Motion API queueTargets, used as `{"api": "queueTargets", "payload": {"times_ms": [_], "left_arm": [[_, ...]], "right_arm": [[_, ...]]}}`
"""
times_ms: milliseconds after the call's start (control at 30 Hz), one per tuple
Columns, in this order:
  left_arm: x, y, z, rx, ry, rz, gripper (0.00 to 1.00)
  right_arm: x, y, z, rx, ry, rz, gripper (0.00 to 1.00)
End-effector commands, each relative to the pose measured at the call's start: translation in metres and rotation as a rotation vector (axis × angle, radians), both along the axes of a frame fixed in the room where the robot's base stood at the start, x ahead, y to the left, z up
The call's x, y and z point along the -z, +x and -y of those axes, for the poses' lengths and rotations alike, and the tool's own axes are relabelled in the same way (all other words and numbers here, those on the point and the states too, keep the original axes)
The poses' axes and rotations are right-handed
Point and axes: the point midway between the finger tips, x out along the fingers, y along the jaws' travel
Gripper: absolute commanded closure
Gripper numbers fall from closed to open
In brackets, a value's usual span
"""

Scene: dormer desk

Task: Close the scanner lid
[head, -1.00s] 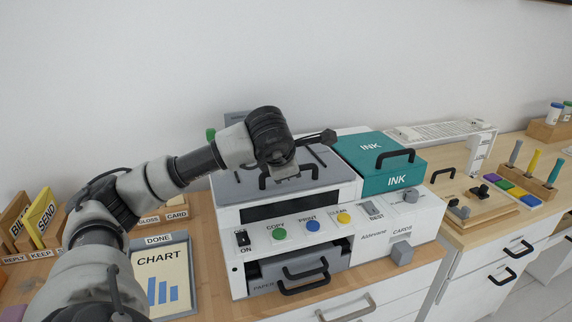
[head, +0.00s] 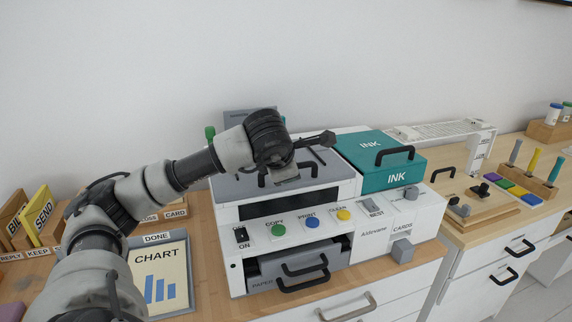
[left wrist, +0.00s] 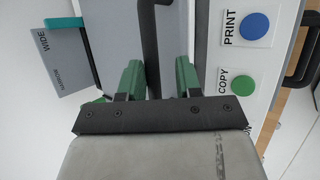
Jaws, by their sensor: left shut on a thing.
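The scanner lid (head: 232,186) is a grey panel on top of the white printer body (head: 228,222). In the head view it looks nearly flat on the body, and my arm covers much of it. My left gripper (head: 284,174) is over the lid's front part. In the left wrist view, the green fingers of my left gripper (left wrist: 158,80) stand on either side of the black lid handle (left wrist: 151,40), shut on it. The lid's grey surface (left wrist: 110,35) lies beyond them. My right gripper is not in view.
A teal ink box (head: 375,152) with a black handle adjoins the lid on the right. Copy (head: 278,230) and print (head: 312,222) buttons line the front panel. A paper drawer (head: 290,272) sits below. A chart tray (head: 188,275) is at left. The wall is close behind.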

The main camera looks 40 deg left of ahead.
Motion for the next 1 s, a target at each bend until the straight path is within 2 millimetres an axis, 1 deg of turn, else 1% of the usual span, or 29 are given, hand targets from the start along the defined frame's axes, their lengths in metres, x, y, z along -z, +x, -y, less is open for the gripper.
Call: {"api": "queueTargets", "payload": {"times_ms": [33, 100, 133, 433, 533, 667, 867, 1000], "left_arm": [[0.019, -0.002, 0.007, 0.014, -0.011, -0.044, 0.72], [0.019, -0.002, 0.007, 0.014, -0.011, -0.044, 0.62], [0.018, -0.002, 0.007, 0.014, -0.011, -0.044, 0.58], [0.017, -0.002, 0.006, 0.014, -0.011, -0.043, 0.58], [0.013, -0.004, 0.007, 0.014, -0.01, -0.042, 0.58], [-0.002, -0.014, 0.012, 0.014, -0.007, -0.036, 0.58], [-0.037, -0.039, 0.024, 0.014, -0.005, -0.027, 0.58], [-0.056, -0.054, 0.03, 0.01, -0.003, -0.024, 0.58]], "right_arm": [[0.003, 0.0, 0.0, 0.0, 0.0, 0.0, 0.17], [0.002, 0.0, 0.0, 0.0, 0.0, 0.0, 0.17], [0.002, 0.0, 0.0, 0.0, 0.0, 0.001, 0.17], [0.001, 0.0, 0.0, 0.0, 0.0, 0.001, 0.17], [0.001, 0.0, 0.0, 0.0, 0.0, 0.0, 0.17], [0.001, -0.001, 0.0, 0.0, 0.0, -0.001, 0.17], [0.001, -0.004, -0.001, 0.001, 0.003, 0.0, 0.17], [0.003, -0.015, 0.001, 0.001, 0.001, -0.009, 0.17]]}}
